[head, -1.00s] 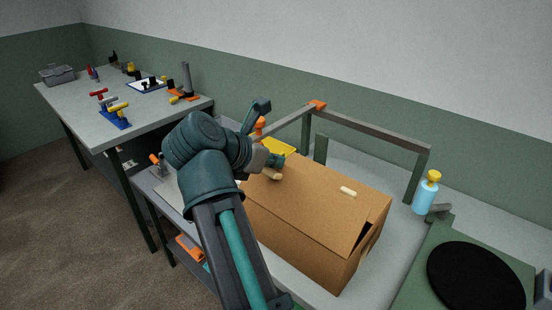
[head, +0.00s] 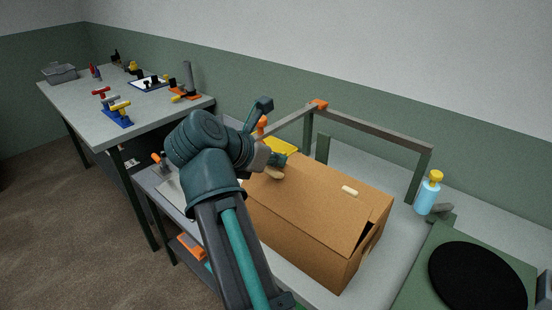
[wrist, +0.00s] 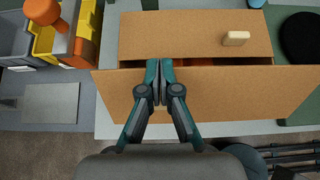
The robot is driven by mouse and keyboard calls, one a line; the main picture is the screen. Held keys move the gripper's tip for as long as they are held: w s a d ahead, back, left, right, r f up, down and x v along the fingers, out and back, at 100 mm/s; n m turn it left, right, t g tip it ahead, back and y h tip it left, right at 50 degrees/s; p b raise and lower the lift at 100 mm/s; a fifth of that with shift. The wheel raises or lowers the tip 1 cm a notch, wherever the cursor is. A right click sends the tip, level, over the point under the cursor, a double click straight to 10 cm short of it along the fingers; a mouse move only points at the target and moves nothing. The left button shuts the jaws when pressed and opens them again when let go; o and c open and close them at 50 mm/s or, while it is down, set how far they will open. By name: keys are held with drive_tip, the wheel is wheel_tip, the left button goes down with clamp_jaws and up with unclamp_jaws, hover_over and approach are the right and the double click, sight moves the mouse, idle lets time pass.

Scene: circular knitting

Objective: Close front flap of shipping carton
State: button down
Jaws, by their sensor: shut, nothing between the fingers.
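The brown shipping carton (head: 300,245) stands on the grey bench, right of my arm in the head view. In the wrist view its front flap (wrist: 235,88) is a wide panel sloping over the opening. A narrow gap showing the inside lies between it and the back flap (wrist: 190,35), which lies over the far part and bears a cream knob (wrist: 236,39). My gripper (wrist: 160,64) is shut and empty, its fingertips over the front flap's far edge, left of the middle. I cannot tell whether they touch it. In the head view the fingers are largely hidden.
A grey frame (head: 375,133) stands behind the carton. A blue bottle with yellow cap (head: 428,192) and a black disc (head: 476,276) on a green base are at right. Yellow bins (wrist: 82,35) are left of the carton. Another table (head: 70,105) bears several tools.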

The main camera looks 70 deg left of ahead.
drive_tip(key=shift+r, duration=0.2)
drive_tip(key=shift+r+p, duration=0.65)
drive_tip(key=shift+p, duration=0.1)
drive_tip(key=shift+r, duration=0.1)
